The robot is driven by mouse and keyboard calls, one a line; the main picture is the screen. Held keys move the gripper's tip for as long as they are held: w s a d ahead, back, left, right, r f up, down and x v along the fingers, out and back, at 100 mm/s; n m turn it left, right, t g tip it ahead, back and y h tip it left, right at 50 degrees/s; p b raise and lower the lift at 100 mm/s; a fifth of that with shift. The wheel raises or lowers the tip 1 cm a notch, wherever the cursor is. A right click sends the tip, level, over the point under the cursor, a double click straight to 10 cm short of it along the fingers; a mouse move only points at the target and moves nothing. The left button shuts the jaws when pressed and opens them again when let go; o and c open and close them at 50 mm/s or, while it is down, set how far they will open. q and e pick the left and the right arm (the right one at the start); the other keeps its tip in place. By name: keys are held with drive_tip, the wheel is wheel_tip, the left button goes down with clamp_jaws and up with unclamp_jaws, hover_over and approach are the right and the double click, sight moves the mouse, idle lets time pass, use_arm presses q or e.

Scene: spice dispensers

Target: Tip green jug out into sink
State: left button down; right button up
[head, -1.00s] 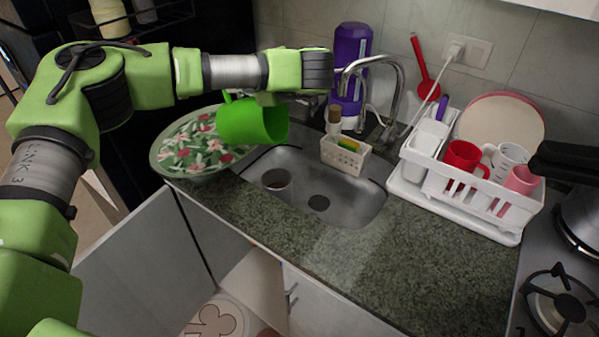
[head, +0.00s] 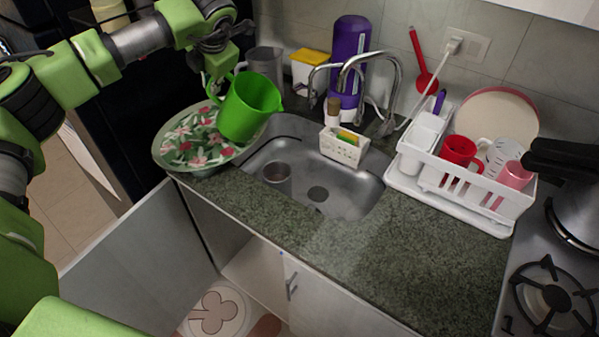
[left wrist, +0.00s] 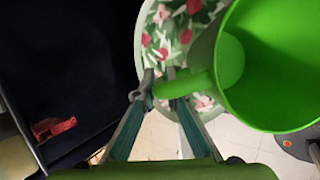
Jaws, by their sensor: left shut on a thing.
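The green jug (head: 249,105) hangs above the floral tray at the left of the sink. It leans a little to the right, with its mouth up and right. My left gripper (head: 216,84) is shut on its handle. In the left wrist view the fingers (left wrist: 163,88) close around the handle, and the open jug (left wrist: 270,65) fills the right side; its visible inside looks empty. My right gripper is not in view.
The floral tray (head: 170,150) sits on the counter's left end. A faucet (head: 397,85), a sponge caddy (head: 340,150) and a purple bottle (head: 350,50) stand behind the sink. A dish rack (head: 465,190) is to the right. The front counter (head: 330,250) is clear.

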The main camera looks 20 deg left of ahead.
use_arm(q)
drive_tip(key=a+f+n+h, duration=0.1)
drive_tip(key=a+f+h, duration=0.4)
drive_tip(key=f+h, duration=0.1)
drive_tip(key=shift+w+f+p, duration=0.25)
drive_tip(key=shift+f+p, duration=0.05)
drive_tip(key=shift+p, duration=0.05)
drive_tip(key=shift+g, duration=0.3)
wheel_tip(320, 180, up, 5)
drive_tip(key=p, duration=0.4)
drive_tip(key=shift+a+f, duration=0.1)
